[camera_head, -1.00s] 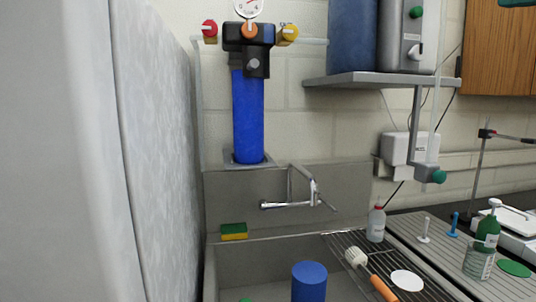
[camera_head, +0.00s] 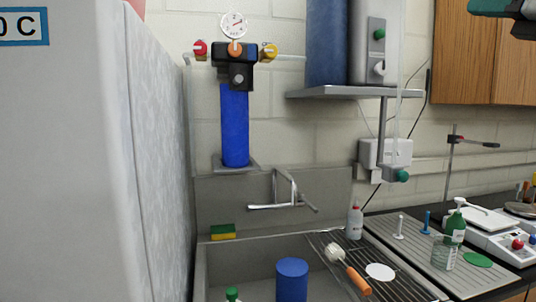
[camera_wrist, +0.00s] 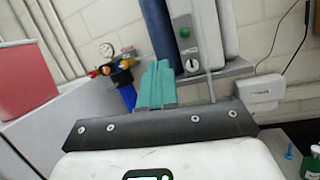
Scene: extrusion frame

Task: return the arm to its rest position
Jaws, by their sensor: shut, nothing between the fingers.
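My gripper (camera_wrist: 156,86) shows in the wrist view as two teal fingers pressed together with nothing between them. It points up toward the wall, in front of the grey wall-mounted unit (camera_wrist: 193,35) and apart from it as far as I can tell. In the head view, a teal and dark part of my arm (camera_head: 507,10) enters at the top right corner, in front of the wooden cabinet. The rest of the arm is outside that view.
A white cabinet (camera_head: 65,170) fills the left. A blue filter (camera_head: 235,125) hangs above the sink (camera_head: 240,262), which holds a blue cylinder (camera_head: 292,280). A grey shelf (camera_head: 355,92) juts from the wall. A drying rack (camera_head: 335,270) and bench items stand at right.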

